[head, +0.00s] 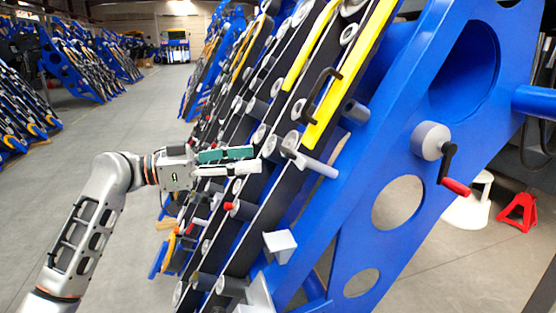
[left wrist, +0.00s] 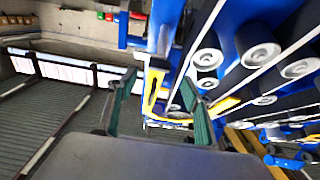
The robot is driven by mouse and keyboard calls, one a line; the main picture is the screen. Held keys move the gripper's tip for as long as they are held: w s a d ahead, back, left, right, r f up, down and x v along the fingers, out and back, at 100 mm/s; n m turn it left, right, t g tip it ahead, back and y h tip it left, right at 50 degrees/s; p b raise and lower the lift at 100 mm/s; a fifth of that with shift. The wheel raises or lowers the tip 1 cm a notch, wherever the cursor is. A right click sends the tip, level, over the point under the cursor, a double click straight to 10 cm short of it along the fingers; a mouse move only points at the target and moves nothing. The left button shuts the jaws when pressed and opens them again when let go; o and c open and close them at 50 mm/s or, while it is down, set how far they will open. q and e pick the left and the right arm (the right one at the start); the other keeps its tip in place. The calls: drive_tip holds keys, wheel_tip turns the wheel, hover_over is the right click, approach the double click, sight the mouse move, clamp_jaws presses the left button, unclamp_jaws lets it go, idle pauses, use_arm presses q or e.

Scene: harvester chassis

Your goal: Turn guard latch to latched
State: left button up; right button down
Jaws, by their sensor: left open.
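No part is clearly marked as the guard latch, and I cannot tell its setting. A pale grey lever (head: 316,165) on a round pivot sticks out to the lower right from a dark rail in the head view. My left gripper (head: 257,161) is just left of this lever, with its fingers pointing right towards the rails. In the left wrist view its green-padded fingers (left wrist: 158,90) are spread, with nothing held between them. A crank with a red grip (head: 454,187) sits on the blue side plate, well right of the gripper. My right gripper is not in view.
The blue chassis frame (head: 387,239) leans across the middle and right. A black handle (head: 319,92) and a yellow strip (head: 354,70) lie above the gripper. A white bracket (head: 280,245) juts out below. A red stand (head: 517,211) is at right.

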sight(292, 156)
use_arm(q)
drive_tip(key=x, duration=0.7)
drive_tip(key=shift+d, duration=0.25)
drive_tip(key=c, duration=1.1)
